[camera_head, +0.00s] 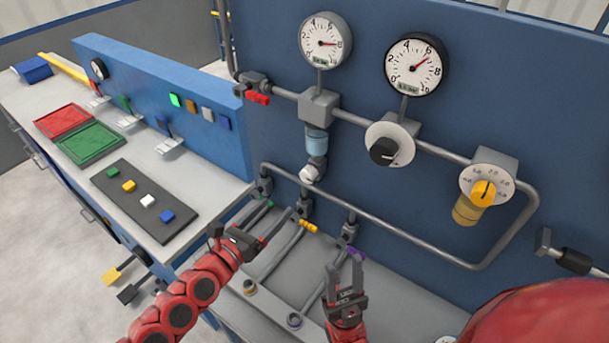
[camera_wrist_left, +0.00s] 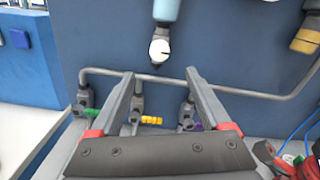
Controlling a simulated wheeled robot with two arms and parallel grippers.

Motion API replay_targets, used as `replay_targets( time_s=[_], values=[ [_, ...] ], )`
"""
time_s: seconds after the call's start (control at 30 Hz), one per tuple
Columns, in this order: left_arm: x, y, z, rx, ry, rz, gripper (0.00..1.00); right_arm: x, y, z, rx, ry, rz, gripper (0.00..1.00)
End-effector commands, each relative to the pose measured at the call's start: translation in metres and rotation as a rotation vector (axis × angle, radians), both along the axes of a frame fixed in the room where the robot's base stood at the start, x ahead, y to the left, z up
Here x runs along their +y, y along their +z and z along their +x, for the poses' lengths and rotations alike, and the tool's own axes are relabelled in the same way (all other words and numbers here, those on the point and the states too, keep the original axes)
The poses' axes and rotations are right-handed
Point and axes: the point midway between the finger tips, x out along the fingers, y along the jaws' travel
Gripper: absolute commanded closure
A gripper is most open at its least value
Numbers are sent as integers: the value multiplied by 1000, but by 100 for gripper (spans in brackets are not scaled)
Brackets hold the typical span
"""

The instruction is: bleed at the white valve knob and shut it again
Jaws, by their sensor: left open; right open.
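The white valve knob (camera_head: 309,173) sits at the bottom of the light blue filter bowl (camera_head: 317,140), under the pipe on the blue panel. In the left wrist view the knob (camera_wrist_left: 159,49) shows above and beyond my open fingers, apart from them. My left gripper (camera_head: 276,228) is open and empty, below and to the left of the knob in the head view. My right gripper (camera_head: 345,269) is open and empty, lower and to the right of the knob, over the grey bench.
Two gauges (camera_head: 326,42) (camera_head: 414,67), a black knob (camera_head: 384,151) and a yellow regulator knob (camera_head: 483,193) are on the panel. A lower pipe (camera_head: 405,246) carries valves with green, yellow and purple handles (camera_head: 308,226). A side table at left holds red and green trays (camera_head: 64,121).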

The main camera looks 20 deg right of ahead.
Motion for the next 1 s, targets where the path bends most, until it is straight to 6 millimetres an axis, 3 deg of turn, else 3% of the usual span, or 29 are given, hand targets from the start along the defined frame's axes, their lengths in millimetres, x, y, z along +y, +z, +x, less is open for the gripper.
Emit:
replay_targets(
  time_s=[0.57, 0.7, 1.0],
  values=[
    [-84, 1, 63, 3, -2, -4, 19, 0, -6, 0, 0, 0, 0, 54],
    [-92, 3, 75, 1, 6, -7, 19, 0, -3, 0, 0, 0, 0, 54],
    [-102, -1, 79, 3, -1, 0, 19, 0, -3, 0, 0, 0, 0, 54]
  ],
)
